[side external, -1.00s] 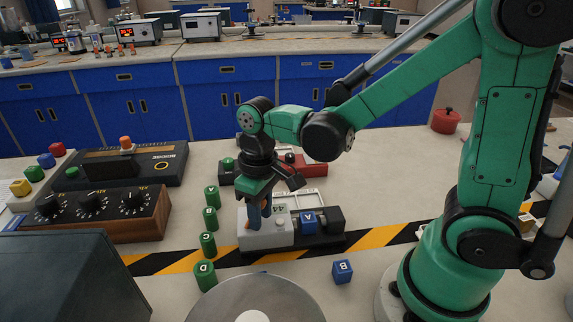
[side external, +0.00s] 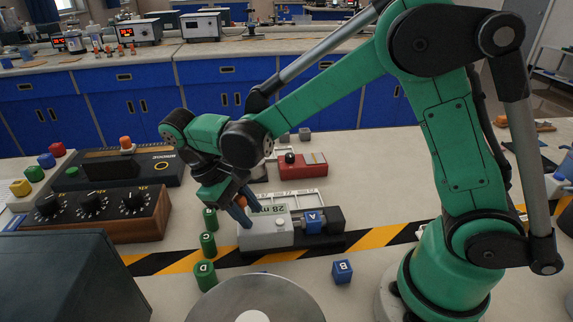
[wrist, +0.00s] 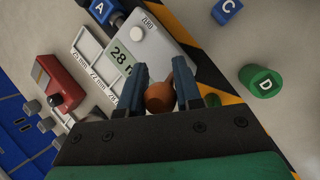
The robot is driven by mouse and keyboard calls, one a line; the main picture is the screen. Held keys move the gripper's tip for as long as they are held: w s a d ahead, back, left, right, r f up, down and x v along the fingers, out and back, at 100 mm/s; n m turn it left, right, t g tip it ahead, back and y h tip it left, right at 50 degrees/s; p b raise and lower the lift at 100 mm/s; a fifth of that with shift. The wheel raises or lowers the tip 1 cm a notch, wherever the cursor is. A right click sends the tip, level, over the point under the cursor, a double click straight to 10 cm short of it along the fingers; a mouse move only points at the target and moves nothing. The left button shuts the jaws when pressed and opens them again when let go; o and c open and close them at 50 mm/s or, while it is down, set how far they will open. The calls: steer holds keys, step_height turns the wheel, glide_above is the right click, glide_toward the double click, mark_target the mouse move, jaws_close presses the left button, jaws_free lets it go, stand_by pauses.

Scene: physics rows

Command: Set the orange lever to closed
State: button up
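The orange lever's round knob (wrist: 159,98) sits between the two fingers of my gripper (wrist: 161,80) in the wrist view. The fingers appear to press it from both sides. In the side view my gripper (side external: 243,206) is tilted over the left part of a white gauge (side external: 262,236), and the orange knob shows only in part there. The lever's stem is mostly hidden. The gauge's display (wrist: 122,55) reads 28 mm. Blue block A (side external: 313,222) sits between the white body and the black jaw (side external: 334,218).
A red device (side external: 303,165) is behind. A knobbed wooden box (side external: 95,212) stands at left. A striped band crosses the table.

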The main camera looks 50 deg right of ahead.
mark_target(237, 197)
steer(key=o, duration=0.4)
steer(key=shift+v, duration=2.85)
